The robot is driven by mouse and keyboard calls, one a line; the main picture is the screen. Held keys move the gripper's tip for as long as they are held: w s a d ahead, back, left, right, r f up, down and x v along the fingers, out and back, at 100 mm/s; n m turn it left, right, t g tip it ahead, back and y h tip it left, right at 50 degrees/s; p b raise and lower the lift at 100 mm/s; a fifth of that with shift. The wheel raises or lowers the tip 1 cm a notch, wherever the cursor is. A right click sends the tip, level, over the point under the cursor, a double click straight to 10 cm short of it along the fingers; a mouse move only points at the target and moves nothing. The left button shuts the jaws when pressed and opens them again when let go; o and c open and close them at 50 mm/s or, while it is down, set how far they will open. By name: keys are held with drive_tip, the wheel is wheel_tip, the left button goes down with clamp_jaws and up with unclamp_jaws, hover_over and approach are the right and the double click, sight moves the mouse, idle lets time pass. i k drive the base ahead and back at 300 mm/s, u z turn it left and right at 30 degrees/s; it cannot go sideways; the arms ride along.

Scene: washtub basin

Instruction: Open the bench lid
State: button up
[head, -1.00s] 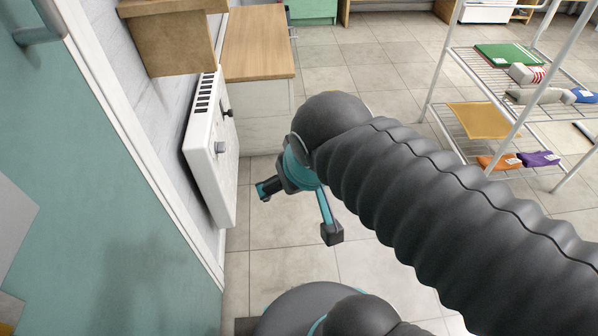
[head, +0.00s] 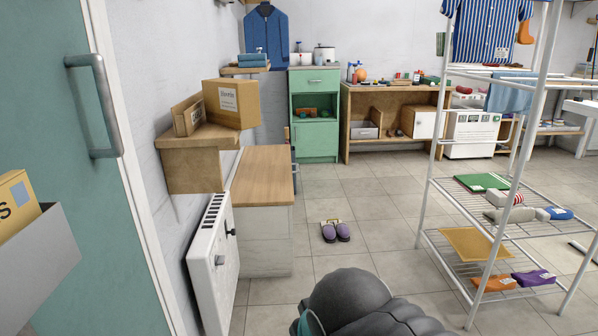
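The bench is a low white box with a flat light-wood lid (head: 264,174), standing against the left wall in the head view. The lid lies flat and shut on the bench body (head: 262,241). Its front right edge is free of anything touching it. My gripper's fingers are below the picture and not in view. Only my dark arm shows at the bottom middle, nearer to me than the bench and apart from it.
A white radiator (head: 213,262) hangs on the left wall before the bench. A wooden shelf (head: 194,168) with cardboard boxes (head: 236,103) juts out above its left side.

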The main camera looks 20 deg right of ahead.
sight(263, 177)
drive_tip(key=z, duration=1.85)
drive_tip(key=i, duration=1.4)
drive_tip(key=u, duration=1.45)
drive_tip(key=i, duration=1.5)
drive_tip(key=u, duration=0.4)
